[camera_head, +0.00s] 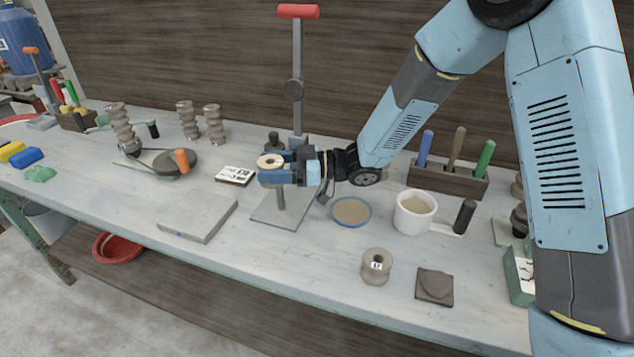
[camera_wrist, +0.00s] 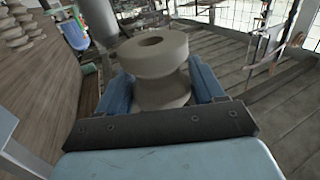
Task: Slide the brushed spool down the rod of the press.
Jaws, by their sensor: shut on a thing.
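My gripper (camera_head: 270,171) is shut on a pale spool (camera_head: 270,160) and holds it upright above the grey base plate of the press (camera_head: 272,214). In the wrist view the same spool (camera_wrist: 158,58) sits between the two blue fingers, with its centre hole facing up. No rod tip shows in the hole. A short upright rod (camera_head: 281,196) rises from the plate below my gripper. Its top is hidden, so I cannot tell whether it enters the spool. The press has a tall grey lever (camera_head: 297,60) with a red handle (camera_head: 298,11).
A second spool (camera_head: 376,268) with a label stands near the front edge. A blue-rimmed dish (camera_head: 350,211), a white mug (camera_head: 414,212) and a tool block (camera_head: 447,180) stand right of the press. A grey slab (camera_head: 198,216) and a printed card (camera_head: 235,175) lie to its left.

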